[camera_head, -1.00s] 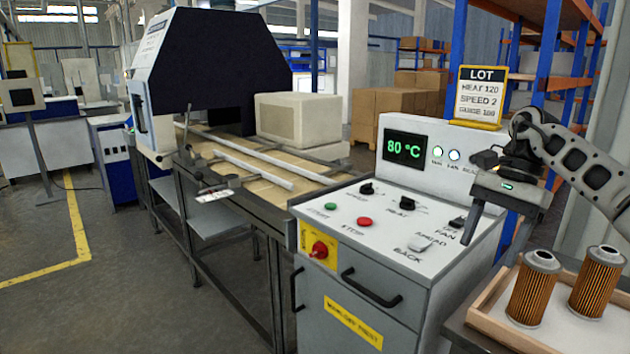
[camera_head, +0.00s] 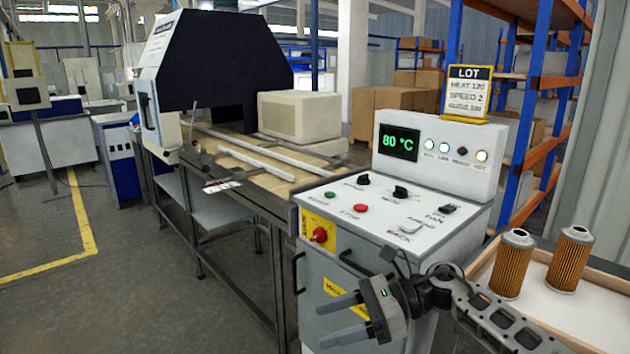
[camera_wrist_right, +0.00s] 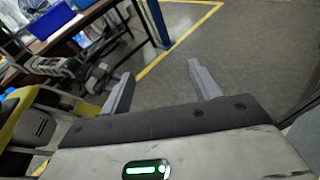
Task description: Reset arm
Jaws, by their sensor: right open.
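My right gripper (camera_head: 341,320) is in front of the control cabinet (camera_head: 385,275), below its panel and partly covering its front. Its two fingers are apart with nothing between them. In the right wrist view the fingers (camera_wrist_right: 160,92) are spread and empty, with grey floor beyond. The panel reads 80 °C on a green display (camera_head: 399,143). A lot card (camera_head: 470,90) with heat, speed and gauge values stands on top. My left gripper is not in view.
Two orange filter cartridges, the left (camera_head: 511,263) and the right (camera_head: 569,258), stand in a wooden-rimmed tray (camera_head: 610,268) at right. A conveyor (camera_head: 255,160) runs into a dark hooded machine (camera_head: 220,60). Open floor (camera_head: 110,290) lies at left.

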